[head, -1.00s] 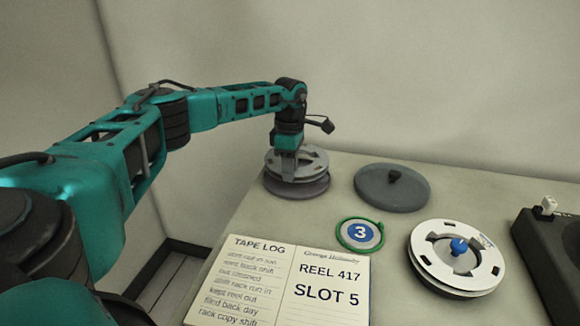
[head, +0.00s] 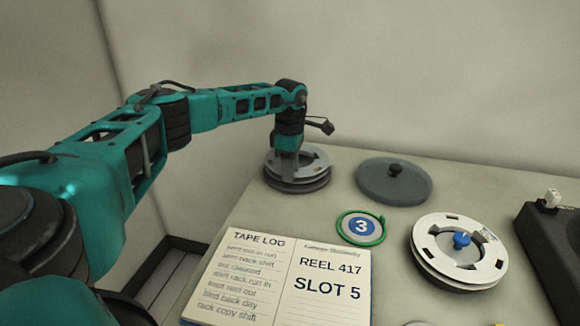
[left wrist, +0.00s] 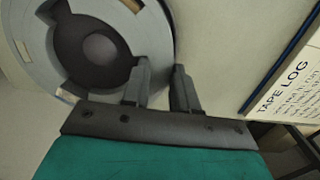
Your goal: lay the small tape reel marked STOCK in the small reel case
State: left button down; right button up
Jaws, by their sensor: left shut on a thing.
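A small grey reel (head: 316,158) is at the table's far left, with darker round layers (head: 298,186) below its top. I cannot tell whether these are its lower flange or a case under it. No STOCK mark is readable. My left gripper (head: 285,176) points down at the reel's near left edge, shut on its rim. In the left wrist view, the fingers of my left gripper (left wrist: 162,85) are at the rim of the grey reel (left wrist: 35,62), one finger over it and one outside. A dark round lid (head: 375,184) with a knob lies to the right. My right gripper is out of view.
An open tape log (head: 275,290) reads REEL 417, SLOT 5. A green ring with a blue 3 disc (head: 361,227) lies beside it. A larger white reel (head: 436,258) with a blue hub knob is right, near a black device (head: 555,240). Bare table lies between the grey reel and the log.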

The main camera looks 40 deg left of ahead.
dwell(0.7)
pick_arm(q)
jog(key=shift+p, duration=0.35)
dwell(0.5)
jog(key=shift+f, duration=0.65)
dwell(0.8)
jog(key=shift+f, duration=0.65)
